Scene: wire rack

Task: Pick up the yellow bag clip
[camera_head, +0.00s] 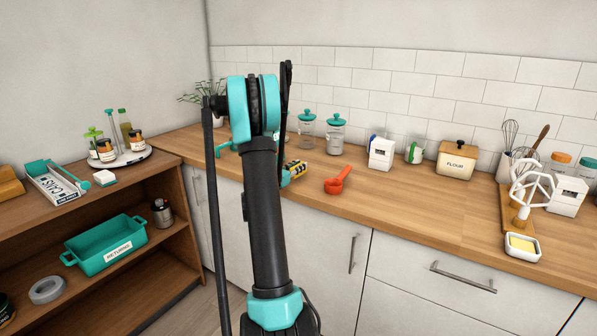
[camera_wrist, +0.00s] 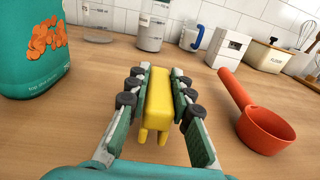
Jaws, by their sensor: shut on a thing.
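The yellow bag clip (camera_wrist: 158,102) is between the two green-padded fingers of my gripper (camera_wrist: 160,92) in the wrist view. The fingers are shut on its sides, and two short prongs point towards the camera. My arm hides most of my gripper there. I cannot tell whether the clip touches the counter.
A red-orange measuring cup (camera_wrist: 265,122) lies close on the right. A teal bag (camera_wrist: 32,45) stands close on the left. Jars (camera_wrist: 151,28) and a white box (camera_wrist: 226,48) stand behind. The wooden counter (camera_head: 430,205) has free room right of the cup.

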